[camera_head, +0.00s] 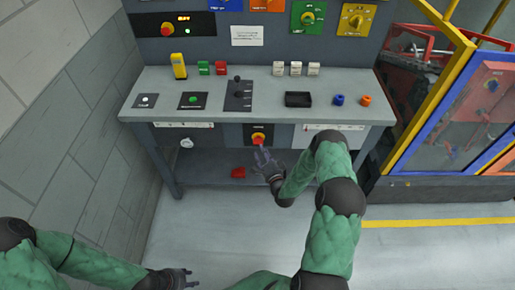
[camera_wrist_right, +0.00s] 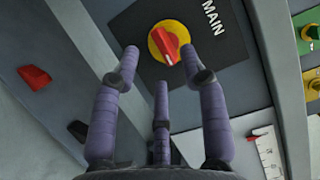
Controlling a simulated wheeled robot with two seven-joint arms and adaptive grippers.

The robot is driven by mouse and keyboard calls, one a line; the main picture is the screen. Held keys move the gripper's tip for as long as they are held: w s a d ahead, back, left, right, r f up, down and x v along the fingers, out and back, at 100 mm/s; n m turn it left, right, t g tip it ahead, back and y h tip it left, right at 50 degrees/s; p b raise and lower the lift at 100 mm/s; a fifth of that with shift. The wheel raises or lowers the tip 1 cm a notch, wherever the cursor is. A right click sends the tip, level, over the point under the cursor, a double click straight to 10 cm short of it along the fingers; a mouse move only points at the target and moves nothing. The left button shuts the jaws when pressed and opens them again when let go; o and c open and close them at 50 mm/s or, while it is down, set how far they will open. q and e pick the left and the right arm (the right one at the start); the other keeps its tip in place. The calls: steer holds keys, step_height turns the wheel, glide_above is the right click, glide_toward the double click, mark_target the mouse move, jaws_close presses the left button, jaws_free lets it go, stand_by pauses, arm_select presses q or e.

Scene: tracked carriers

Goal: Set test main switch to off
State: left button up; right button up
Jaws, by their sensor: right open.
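The main switch is a red knob on a yellow disc (camera_head: 258,138), set in a dark panel on the front of the bench, below its top. In the right wrist view the red knob (camera_wrist_right: 170,43) is beside the word MAIN, and its grip lies slanted in that picture. My right gripper (camera_head: 264,158) is just below and in front of the switch. In the right wrist view its fingers (camera_wrist_right: 160,65) are spread and empty, with the knob beyond the tips. Contact is not clear. My left gripper (camera_head: 188,277) is low at the bottom, away from the bench, its fingers apart.
The bench top (camera_head: 215,105) carries buttons, a lever (camera_head: 238,90), a black tray (camera_head: 298,99) and small coloured parts. A red object (camera_head: 238,172) is under the bench. A blue and yellow framed cage (camera_head: 450,110) stands at right, a grey wall (camera_head: 80,120) at left.

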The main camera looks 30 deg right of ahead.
mark_target(258, 141)
steer(key=shift+w+d+b, duration=0.2)
steer(key=shift+w+b, duration=0.05)
steer(key=shift+w, duration=0.9)
steer(key=shift+w+d+b, duration=0.2)
steer(key=shift+w, duration=0.95)
jaws_close()
